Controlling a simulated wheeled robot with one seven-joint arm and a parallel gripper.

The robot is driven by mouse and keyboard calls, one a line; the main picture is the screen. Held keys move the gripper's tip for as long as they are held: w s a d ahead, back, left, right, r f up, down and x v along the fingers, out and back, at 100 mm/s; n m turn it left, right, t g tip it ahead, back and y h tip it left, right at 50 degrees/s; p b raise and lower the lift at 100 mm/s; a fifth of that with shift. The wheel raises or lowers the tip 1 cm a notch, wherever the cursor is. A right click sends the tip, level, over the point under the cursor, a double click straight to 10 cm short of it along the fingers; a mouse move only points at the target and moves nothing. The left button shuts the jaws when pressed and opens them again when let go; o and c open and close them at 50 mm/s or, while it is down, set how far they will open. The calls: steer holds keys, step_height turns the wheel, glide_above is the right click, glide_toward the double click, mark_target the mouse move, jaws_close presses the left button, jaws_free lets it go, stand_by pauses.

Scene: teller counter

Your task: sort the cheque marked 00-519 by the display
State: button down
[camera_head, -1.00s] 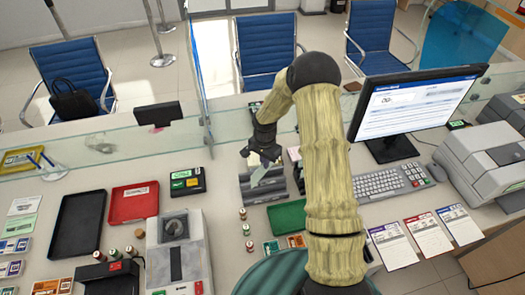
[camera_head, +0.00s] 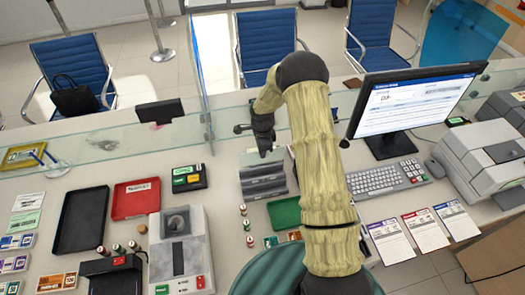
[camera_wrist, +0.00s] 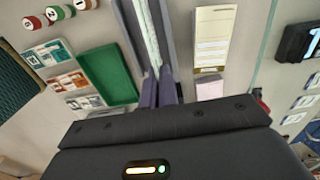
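My gripper (camera_head: 264,152) is over the counter, just behind the grey slotted rack (camera_head: 264,190). In the wrist view its fingers (camera_wrist: 158,88) are close together on a thin pale strip, the cheque (camera_wrist: 147,32) seen nearly edge-on. The cheque also shows as a pale green patch (camera_head: 249,158) in the head view; its number cannot be read. Dark grey bands of the rack (camera_wrist: 128,22) flank the strip in the wrist view; whether the cheque is inside a slot cannot be told. The display (camera_head: 420,105) is lit, its text too small to read.
A green tray (camera_head: 285,213) sits in front of the rack. A red tray (camera_head: 136,198), a black tray (camera_head: 82,220) and a grey machine (camera_head: 180,250) stand left. The keyboard (camera_head: 380,180) is right. A glass screen (camera_head: 100,145) runs along the counter's far side.

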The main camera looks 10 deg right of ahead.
steer(key=shift+f+b, duration=1.05)
steer(key=shift+f, duration=1.15)
steer(key=shift+f+b, duration=1.85)
steer(key=shift+f, duration=0.5)
steer(key=c, duration=2.1)
jaws_free()
steer(key=shift+c, duration=0.2)
steer(key=o, duration=0.5)
steer(key=shift+o, duration=0.2)
steer(key=shift+r, duration=0.1)
steer(key=shift+r+p, duration=1.8)
steer(key=shift+r, duration=1.65)
